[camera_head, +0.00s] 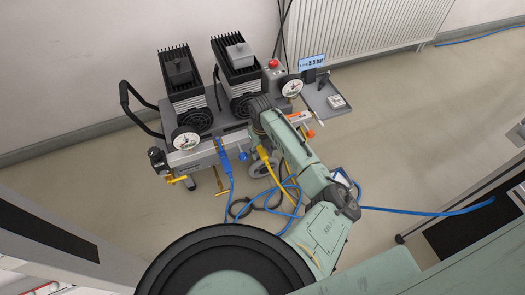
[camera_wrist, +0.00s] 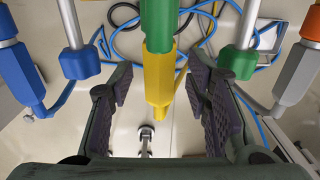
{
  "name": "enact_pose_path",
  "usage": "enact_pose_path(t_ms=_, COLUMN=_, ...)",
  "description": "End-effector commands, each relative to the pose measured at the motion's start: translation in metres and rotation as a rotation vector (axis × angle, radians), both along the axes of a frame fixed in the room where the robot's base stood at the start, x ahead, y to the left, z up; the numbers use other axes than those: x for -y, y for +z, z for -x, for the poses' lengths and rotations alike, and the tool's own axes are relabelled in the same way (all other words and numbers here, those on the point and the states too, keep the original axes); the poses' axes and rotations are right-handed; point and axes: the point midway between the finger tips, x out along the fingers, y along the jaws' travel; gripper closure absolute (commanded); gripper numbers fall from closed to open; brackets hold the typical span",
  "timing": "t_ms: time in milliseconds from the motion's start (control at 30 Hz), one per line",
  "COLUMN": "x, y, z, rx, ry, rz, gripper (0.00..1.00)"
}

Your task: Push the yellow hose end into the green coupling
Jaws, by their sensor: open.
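In the wrist view the green coupling (camera_wrist: 157,25) hangs down from the top middle. The yellow hose end (camera_wrist: 158,75), a six-sided sleeve, is directly below it and in line with it. No gap shows between the two, but I cannot tell how deep one sits in the other. My gripper (camera_wrist: 160,88) is open, with one dark ribbed finger on each side of the yellow hose end and space on both sides. In the head view a yellow hose part (camera_head: 265,155) shows beside my arm's end, which hides the green coupling and my fingers.
Blue hose (camera_head: 425,212) lies on the floor. A tray (camera_head: 318,104) is beside the compressor.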

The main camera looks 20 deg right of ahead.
Motion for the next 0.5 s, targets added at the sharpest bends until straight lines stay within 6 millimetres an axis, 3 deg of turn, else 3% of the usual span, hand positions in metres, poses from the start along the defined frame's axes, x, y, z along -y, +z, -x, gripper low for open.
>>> enact_pose_path(t_ms=300, x=0.0, y=0.003, z=0.0, rx=0.001, ry=0.0, rz=0.0, gripper=0.55)
enact_pose_path(t_ms=500, x=0.0, y=0.031, z=-0.001, rx=0.003, ry=0.002, rz=0.001, gripper=0.55)
